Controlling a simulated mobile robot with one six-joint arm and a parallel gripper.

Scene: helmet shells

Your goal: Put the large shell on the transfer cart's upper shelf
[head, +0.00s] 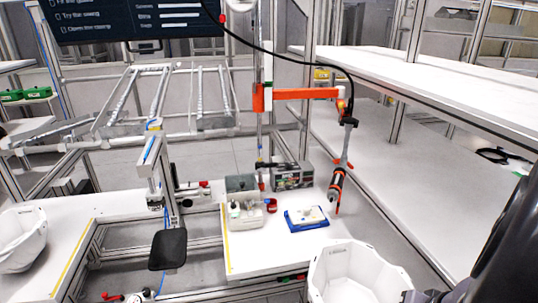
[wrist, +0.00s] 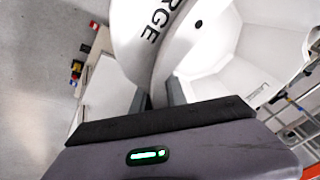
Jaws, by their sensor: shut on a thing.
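A large white shell (head: 355,274) shows at the bottom right of the head view, its hollow side up and its lower part cut off by the frame. In the wrist view the white shell (wrist: 235,70) fills the upper right, beside a pale curved face lettered "RGE". My gripper (wrist: 160,94) is shut on the shell's edge, with one dark finger on each side. In the head view my dark arm comes in from the right and the gripper's tips are hardly visible. I cannot tell whether the shell touches anything below it.
A second white shell (head: 20,240) sits on a table at the left.

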